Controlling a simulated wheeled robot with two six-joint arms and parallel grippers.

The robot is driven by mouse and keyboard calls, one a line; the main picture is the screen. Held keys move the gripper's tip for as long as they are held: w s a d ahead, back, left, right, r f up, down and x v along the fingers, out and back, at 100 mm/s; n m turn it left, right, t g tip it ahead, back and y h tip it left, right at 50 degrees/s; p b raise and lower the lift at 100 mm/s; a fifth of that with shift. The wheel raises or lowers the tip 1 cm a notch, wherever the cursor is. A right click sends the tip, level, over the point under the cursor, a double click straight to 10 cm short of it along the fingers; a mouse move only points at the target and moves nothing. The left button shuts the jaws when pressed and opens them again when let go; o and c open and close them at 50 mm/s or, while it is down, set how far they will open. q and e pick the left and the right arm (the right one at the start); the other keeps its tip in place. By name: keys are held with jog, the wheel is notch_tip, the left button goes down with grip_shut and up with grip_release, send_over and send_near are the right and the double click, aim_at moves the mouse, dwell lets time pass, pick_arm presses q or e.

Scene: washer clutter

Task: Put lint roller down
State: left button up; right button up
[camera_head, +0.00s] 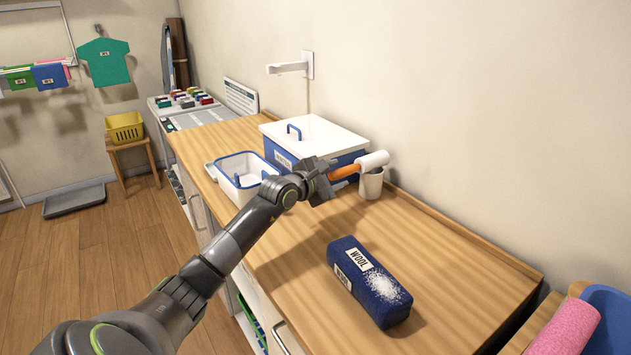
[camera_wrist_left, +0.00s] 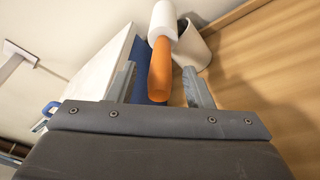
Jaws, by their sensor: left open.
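The lint roller has a white head (camera_head: 373,161) and an orange handle (camera_head: 345,172). It lies tilted at the rim of a pale grey cup (camera_head: 371,184) near the wall; whether the cup supports it I cannot tell. My left gripper (camera_head: 328,178) is open at the handle end. In the left wrist view the orange handle (camera_wrist_left: 160,68) sits between the spread fingers (camera_wrist_left: 162,88), with gaps on both sides. The white head (camera_wrist_left: 163,20) is beyond them, beside the cup (camera_wrist_left: 192,44). My right gripper is not in view.
A blue box with a white lid (camera_head: 318,135) stands just behind the gripper. A white-and-blue open basket (camera_head: 220,178) is left of it. A blue wool bundle (camera_head: 368,281) with white specks lies in front on the wooden counter (camera_head: 455,275). Bare counter lies right of the cup.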

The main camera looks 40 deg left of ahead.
pick_arm(q)
jog(key=s+r, duration=0.1)
jog(key=s, duration=0.7)
jog(key=shift+a+r+b, duration=0.2)
jog(key=shift+a+b, duration=0.1)
jog(key=shift+a, duration=0.1)
jog(key=shift+s, duration=0.1)
